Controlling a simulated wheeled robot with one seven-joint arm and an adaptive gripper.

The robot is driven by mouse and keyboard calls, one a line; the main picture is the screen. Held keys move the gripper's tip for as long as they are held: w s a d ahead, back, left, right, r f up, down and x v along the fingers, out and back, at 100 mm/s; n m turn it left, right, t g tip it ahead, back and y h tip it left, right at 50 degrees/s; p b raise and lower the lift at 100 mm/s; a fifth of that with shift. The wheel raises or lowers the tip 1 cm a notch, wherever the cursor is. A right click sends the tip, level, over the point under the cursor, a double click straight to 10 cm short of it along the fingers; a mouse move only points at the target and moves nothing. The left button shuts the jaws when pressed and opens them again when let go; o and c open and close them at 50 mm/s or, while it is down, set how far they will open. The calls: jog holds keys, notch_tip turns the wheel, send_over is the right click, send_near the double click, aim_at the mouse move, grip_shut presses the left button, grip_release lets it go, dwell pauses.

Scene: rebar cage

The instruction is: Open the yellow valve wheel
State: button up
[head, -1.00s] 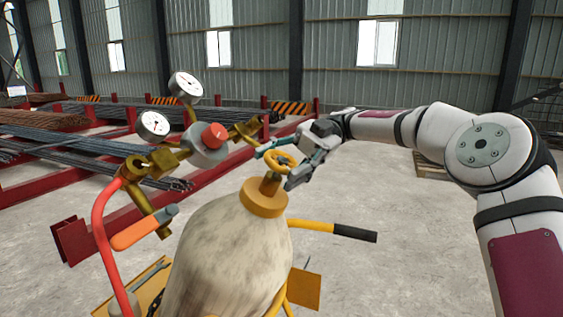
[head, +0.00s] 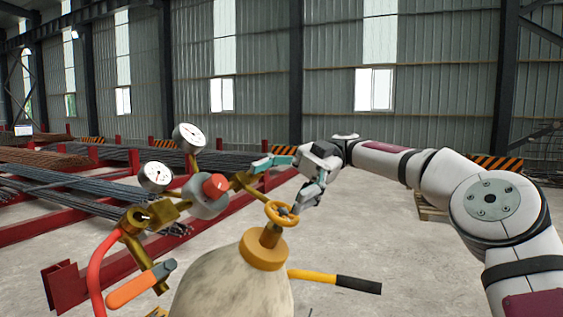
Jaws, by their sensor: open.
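The yellow valve wheel (head: 282,214) sits on the brass neck on top of a pale, worn gas cylinder (head: 232,290). My gripper (head: 276,187) is open and comes in from the right, its body above and to the right of the wheel. One teal-padded finger reaches left, behind and above the wheel. The other finger points down near the wheel's right rim; I cannot tell if it touches. Nothing is held between the fingers.
Left of the wheel are a brass regulator with a red knob (head: 215,185), two gauges (head: 188,137), a red hose (head: 98,270) and an orange-handled lever (head: 128,290). A yellow bar with a black grip (head: 357,284) sticks out right. Rebar racks stand behind; the right floor is open.

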aim_at(281, 211)
jog(key=shift+r, duration=2.15)
